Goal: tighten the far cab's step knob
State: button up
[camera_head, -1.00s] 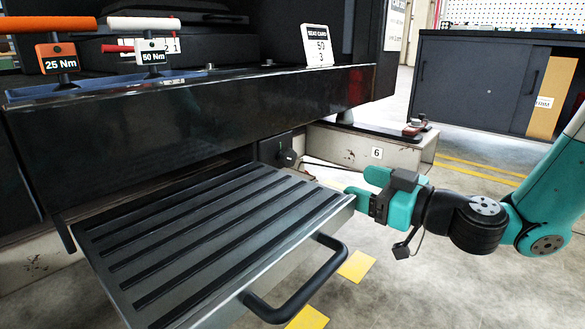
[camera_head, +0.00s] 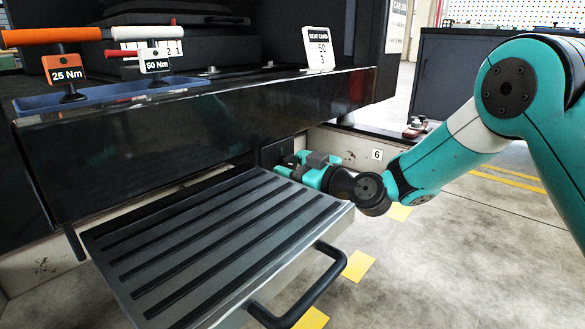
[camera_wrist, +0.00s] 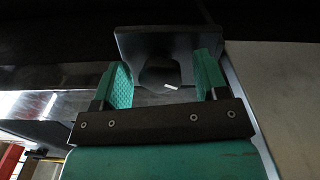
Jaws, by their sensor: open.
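In the wrist view a dark round knob (camera_wrist: 156,76) with a short white mark stands in front of a dark grey bracket plate (camera_wrist: 135,42). My gripper (camera_wrist: 163,76) is open, with one teal finger on each side of the knob in that picture. Gaps show between knob and fingers; I cannot tell how deep the knob sits between them. In the head view my gripper (camera_head: 286,164) is beside the black bracket (camera_head: 270,152) behind the step's far corner, and it hides the knob. The ribbed step (camera_head: 225,235) is pulled out, with a black handle (camera_head: 330,275).
The cab's dark panel (camera_head: 200,135) overhangs the step and my gripper. A pale beam marked 6 (camera_head: 350,150) runs behind my wrist.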

jog(key=shift+w+a, duration=0.1)
jog(key=shift+c, duration=0.5)
jog(key=c, duration=0.8)
jog(key=shift+m, duration=0.3)
jog(key=m+p, duration=0.2)
jog(key=shift+r+m, duration=0.15)
jog(key=shift+m, duration=0.25)
jog(key=m+p, duration=0.2)
jog(key=m, duration=0.1)
jog(key=shift+m, duration=0.3)
jog(key=m+p, duration=0.4)
jog(key=m, duration=0.1)
jog(key=shift+s+a, duration=0.1)
jog(key=shift+s, duration=0.1)
jog(key=shift+m, duration=0.4)
